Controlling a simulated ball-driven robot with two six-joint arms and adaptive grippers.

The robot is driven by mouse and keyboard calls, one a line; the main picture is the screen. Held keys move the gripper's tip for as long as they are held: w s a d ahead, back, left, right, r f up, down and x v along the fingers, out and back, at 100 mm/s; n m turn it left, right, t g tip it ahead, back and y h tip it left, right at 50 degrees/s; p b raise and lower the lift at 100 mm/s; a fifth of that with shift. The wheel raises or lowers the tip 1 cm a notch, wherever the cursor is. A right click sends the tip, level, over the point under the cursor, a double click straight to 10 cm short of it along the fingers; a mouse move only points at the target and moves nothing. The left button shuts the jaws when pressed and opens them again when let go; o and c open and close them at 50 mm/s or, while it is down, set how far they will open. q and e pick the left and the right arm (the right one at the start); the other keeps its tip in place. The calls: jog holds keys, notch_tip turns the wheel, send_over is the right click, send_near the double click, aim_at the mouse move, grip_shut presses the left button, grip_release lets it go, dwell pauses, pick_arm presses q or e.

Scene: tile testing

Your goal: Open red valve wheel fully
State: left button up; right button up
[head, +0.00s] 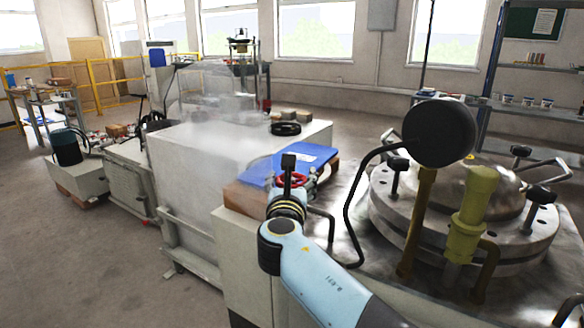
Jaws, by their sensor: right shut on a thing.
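The red valve wheel (296,181) shows as a small red rim near the middle of the head view, beside the front corner of the steel-topped bench. My right gripper (288,165) is at the wheel and covers much of it. The gripper is shut on the wheel, though its fingertips are partly hidden by its own black body. My light blue right arm reaches up to it from the bottom of the view. My left gripper is not in view.
A round steel vessel with clamp knobs (465,205) stands on the bench at right. A black round gauge (439,132) and a yellow-green valve body (470,215) rise in front of it. A blue folder (300,158) lies behind the wheel. Open floor (90,260) is at left.

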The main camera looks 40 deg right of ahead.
jog(key=n+t+y+p, duration=0.1)
jog(key=n+y, duration=0.1)
jog(key=shift+d+r+t+y, duration=0.1)
jog(key=shift+t+y, duration=0.2)
jog(key=shift+t, duration=0.1)
jog(key=shift+n+t+y, duration=0.4)
jog(key=shift+n+y, duration=0.1)
jog(key=shift+y, duration=0.2)
jog(key=n+y, duration=0.1)
jog(key=t+y, duration=0.1)
jog(key=shift+f+n+y, duration=0.2)
jog(key=shift+n+y, duration=0.1)
jog(key=shift+n, duration=0.1)
jog(key=n+y+b, duration=0.1)
jog(key=n+y, duration=0.1)
jog(key=y, duration=0.1)
jog(key=shift+f+t+b, duration=0.15)
jog(key=shift+t+b, duration=0.15)
jog(key=shift+b, duration=0.1)
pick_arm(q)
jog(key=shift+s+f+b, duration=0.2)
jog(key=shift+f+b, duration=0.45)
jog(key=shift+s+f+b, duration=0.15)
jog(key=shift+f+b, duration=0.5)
pick_arm(e)
jog(key=shift+n+y, duration=1.2)
jog(key=shift+y, duration=0.7)
